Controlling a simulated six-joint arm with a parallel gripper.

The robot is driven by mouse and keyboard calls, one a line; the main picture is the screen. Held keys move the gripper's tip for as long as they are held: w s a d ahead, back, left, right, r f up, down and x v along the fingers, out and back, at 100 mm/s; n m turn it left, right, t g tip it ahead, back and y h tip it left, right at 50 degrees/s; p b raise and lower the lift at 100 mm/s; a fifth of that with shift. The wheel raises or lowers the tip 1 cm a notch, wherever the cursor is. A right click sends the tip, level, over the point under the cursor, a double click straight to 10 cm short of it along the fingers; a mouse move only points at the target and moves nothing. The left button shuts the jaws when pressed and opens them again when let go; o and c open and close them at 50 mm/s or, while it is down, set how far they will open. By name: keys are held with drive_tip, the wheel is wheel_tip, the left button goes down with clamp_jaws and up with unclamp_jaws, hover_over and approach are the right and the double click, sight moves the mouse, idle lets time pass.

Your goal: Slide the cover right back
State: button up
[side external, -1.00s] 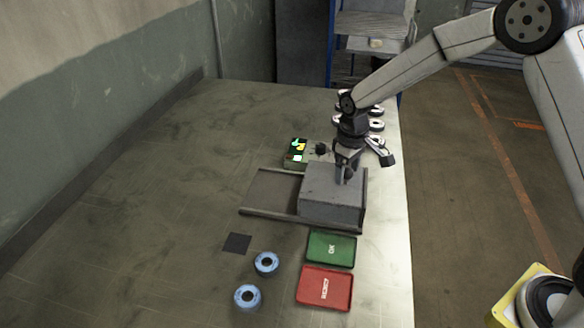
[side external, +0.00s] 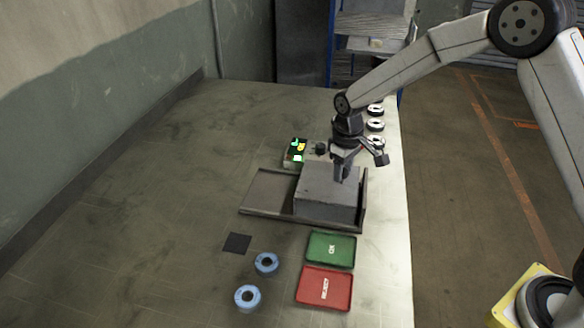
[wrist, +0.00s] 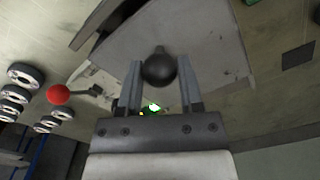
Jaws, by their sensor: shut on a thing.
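The cover (side external: 328,203) is a grey box on a low base with rails (side external: 262,213) in the side view. It sits toward the right end of the rails, with a narrow gap to the upright stop (side external: 363,195). The bare part of the base shows to its left. My gripper (side external: 342,176) is over the cover's top. In the wrist view my gripper (wrist: 159,78) is shut on a round black knob (wrist: 159,67) on the cover (wrist: 200,40). The fingers hide the knob in the side view.
A small panel with lit green and yellow marks (side external: 295,150) stands behind the cover. A green OK tray (side external: 331,248), a red REJECT tray (side external: 324,288), two blue rings (side external: 266,263) and a dark square (side external: 237,243) lie in front. Discs (side external: 375,125) line the back right. The table's left is clear.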

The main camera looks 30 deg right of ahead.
drive_tip(key=w+a, duration=0.9)
drive_tip(key=shift+w+a, duration=0.15)
drive_tip(key=shift+w, duration=0.15)
drive_tip(key=o, duration=0.9)
drive_tip(key=shift+s, duration=0.1)
idle(0.8)
drive_tip(key=shift+r, duration=0.1)
drive_tip(key=shift+r, duration=3.95)
drive_tip(key=shift+s, duration=0.1)
drive_tip(key=s+d+f+m+t, duration=0.1)
drive_tip(key=s+d, duration=0.3)
drive_tip(key=s, duration=0.5)
drive_tip(key=s+d+f+m, duration=0.1)
drive_tip(key=s+d, duration=0.3)
drive_tip(key=s, duration=0.6)
drive_tip(key=s+d+f+m+t, duration=0.1)
drive_tip(key=s+d, duration=0.3)
drive_tip(key=s, duration=0.6)
drive_tip(key=shift+s+f+t, duration=0.25)
drive_tip(key=shift+f+t, duration=0.05)
drive_tip(key=shift+f, duration=0.2)
